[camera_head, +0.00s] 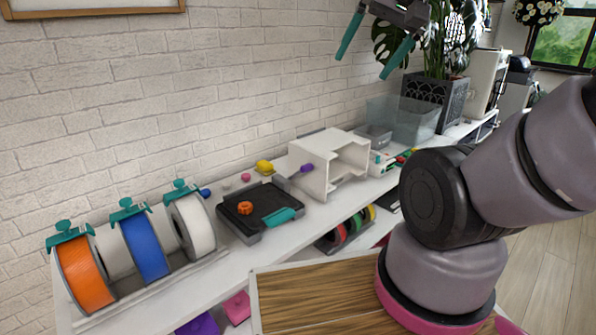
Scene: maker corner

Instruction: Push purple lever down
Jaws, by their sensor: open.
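Orange, blue and white spools (144,247) stand at the left of the counter (240,262). A black tray (256,222) with an orange knob and teal handle lies before the box. A clear bin (402,118) and a plant (440,50) stand behind, at the right.

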